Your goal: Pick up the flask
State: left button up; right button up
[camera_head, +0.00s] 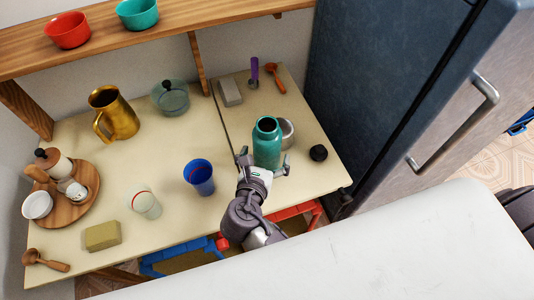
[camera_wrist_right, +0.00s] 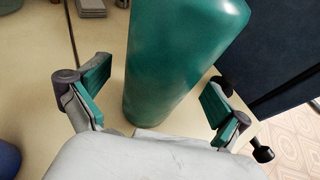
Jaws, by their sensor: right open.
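The flask (camera_head: 267,145) is a teal, open-topped bottle standing upright near the right part of the table, its dark mouth facing up. My right gripper (camera_head: 264,165) is at the near side of the flask, with its fingers spread to the left and right of it. In the right wrist view the flask (camera_wrist_right: 175,60) stands between the two open green-padded fingers of my right gripper (camera_wrist_right: 155,95), with a visible gap on each side. The flask's top is cut off in that view. My left gripper is not in view.
A metal bowl (camera_head: 286,133) stands close behind the flask on the right, and a black lid (camera_head: 318,153) lies further right. A blue cup (camera_head: 199,177) stands to the left. The blue fridge (camera_head: 375,80) bounds the table's right side.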

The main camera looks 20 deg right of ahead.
jog(key=shift+w+d+f+b, duration=0.3)
jog(key=shift+w+f, duration=0.2)
jog(key=shift+w, duration=0.1)
jog(key=shift+w+d, duration=0.2)
jog(key=shift+w, duration=0.05)
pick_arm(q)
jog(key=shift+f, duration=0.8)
pick_arm(e)
jog(key=shift+r, duration=0.1)
jog(key=shift+c, duration=0.2)
jog(key=c, duration=1.7)
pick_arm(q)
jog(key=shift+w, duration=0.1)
pick_arm(e)
jog(key=shift+r, duration=0.15)
